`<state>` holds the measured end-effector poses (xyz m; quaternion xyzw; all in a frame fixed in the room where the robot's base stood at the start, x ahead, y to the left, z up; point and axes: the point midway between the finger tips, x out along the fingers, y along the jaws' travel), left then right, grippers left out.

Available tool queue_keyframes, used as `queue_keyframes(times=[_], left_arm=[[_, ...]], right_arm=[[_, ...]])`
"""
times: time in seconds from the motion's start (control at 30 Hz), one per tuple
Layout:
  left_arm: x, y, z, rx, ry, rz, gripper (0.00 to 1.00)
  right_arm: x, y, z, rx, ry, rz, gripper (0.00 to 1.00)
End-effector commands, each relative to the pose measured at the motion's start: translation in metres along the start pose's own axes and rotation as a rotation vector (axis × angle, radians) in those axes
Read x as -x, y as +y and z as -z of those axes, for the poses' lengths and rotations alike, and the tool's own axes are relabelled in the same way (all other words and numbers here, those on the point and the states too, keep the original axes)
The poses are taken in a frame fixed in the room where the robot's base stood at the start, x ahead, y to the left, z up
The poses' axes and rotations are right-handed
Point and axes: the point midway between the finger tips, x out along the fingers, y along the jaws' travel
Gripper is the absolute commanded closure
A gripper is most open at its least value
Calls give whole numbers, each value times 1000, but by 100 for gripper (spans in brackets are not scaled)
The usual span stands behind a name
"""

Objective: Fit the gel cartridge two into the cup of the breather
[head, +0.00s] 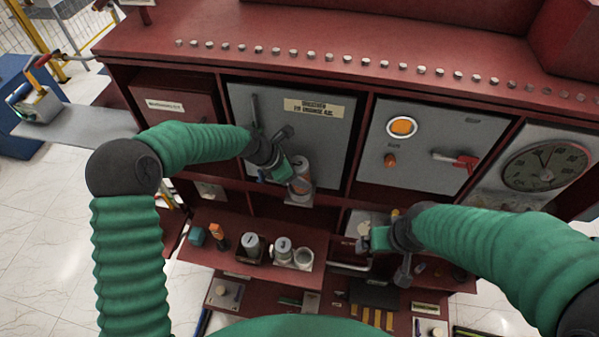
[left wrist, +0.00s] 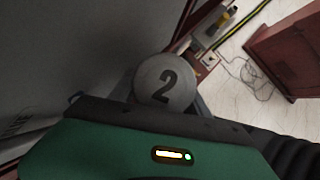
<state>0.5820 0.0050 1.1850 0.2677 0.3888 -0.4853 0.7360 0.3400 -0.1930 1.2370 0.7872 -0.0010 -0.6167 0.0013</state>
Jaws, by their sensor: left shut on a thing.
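Gel cartridge two (left wrist: 164,82) shows its pale round top with a black 2 in the left wrist view, just beyond my gripper body. In the head view the cartridge (head: 302,164) is upright, with a pale top and an orange-brown side. My left gripper (head: 295,177) is shut on it from the left. A grey bracket (head: 299,198) on the cabinet front is directly below the cartridge. The breather's cup cannot be made out clearly there, nor whether the cartridge touches it. My right gripper (head: 372,240) is low at the right, and its jaw opening is unclear.
A red shelf (head: 215,268) below carries two grey-topped cylinders (head: 252,246) (head: 283,247), a pale round holder (head: 303,258), an orange-topped item (head: 220,237) and a teal block (head: 196,236). The grey cabinet door (head: 330,140) stands close behind the cartridge.

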Motion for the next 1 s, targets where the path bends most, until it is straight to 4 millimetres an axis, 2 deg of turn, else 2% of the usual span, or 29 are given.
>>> queue_keyframes(times=[0.07,0.1,0.13,0.73,0.87,1.0], left_arm=[[-8,-6,7,2,12,17,100],[-8,-7,8,3,13,18,40],[-8,-7,8,3,13,18,36],[0,-4,3,2,3,7,36],[21,-3,3,1,4,3,36],[58,-4,4,-1,3,1,36]], right_arm=[[-3,0,-1,0,-1,0,5],[-3,0,-1,0,-1,0,5],[-4,0,-1,0,-1,0,5],[-4,0,-1,0,0,0,5],[-13,0,-3,0,0,0,5],[-24,0,-6,0,0,0,5]])
